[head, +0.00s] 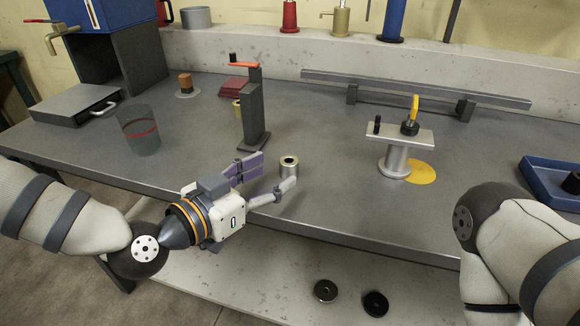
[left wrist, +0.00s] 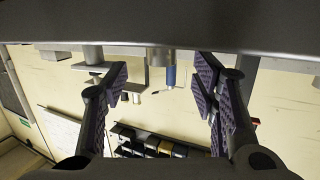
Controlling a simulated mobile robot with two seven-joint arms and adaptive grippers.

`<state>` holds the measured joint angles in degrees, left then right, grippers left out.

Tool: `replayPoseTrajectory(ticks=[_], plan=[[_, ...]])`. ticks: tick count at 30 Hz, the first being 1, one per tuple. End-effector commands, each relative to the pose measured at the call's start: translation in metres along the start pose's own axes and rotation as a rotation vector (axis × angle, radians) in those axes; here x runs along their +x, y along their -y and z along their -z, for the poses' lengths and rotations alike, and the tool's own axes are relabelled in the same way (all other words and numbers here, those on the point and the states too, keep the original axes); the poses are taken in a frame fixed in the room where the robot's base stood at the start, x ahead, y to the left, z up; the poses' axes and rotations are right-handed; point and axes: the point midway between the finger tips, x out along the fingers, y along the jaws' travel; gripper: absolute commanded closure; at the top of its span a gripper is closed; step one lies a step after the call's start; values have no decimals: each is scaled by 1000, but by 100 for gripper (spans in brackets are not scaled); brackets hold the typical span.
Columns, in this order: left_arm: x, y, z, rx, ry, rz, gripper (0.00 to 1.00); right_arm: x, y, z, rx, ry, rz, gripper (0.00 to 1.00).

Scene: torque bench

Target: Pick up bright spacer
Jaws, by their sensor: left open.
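The bright spacer (head: 289,168) is a short, shiny metal cylinder with a dark hole in its top. It stands upright near the bench's front edge. My left gripper (head: 268,178) is open, with its fingers spread just left and in front of the spacer; the nearer finger overlaps the spacer's lower part in the head view. In the left wrist view, which is upside down, the spacer (left wrist: 161,60) shows beyond and between the purple-padded fingers (left wrist: 160,95). Nothing is between the pads. My right gripper is not in view; only part of that arm shows.
A dark upright stand (head: 252,115) with a red lever is behind the gripper. A metal pedestal (head: 396,160) stands right, beside a yellow disc (head: 420,172). A clear cup (head: 138,135) is at left, a blue tray (head: 545,185) at far right. Bench around the spacer is clear.

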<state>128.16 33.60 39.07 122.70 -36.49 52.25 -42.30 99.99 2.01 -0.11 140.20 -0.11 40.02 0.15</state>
Motion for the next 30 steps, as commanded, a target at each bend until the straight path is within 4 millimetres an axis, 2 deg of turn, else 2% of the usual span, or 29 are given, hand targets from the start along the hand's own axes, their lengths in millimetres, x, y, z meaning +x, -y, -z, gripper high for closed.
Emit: replayPoseTrajectory(ticks=[3,6,14,21,30], plan=[[24,1,-3,-1,1,-1,47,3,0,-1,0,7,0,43],[40,1,-3,-1,2,-2,47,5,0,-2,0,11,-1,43],[46,1,0,-1,0,-1,47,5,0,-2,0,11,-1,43],[46,1,-1,0,0,0,99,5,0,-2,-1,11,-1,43],[46,2,2,0,-2,0,100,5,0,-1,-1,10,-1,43]])
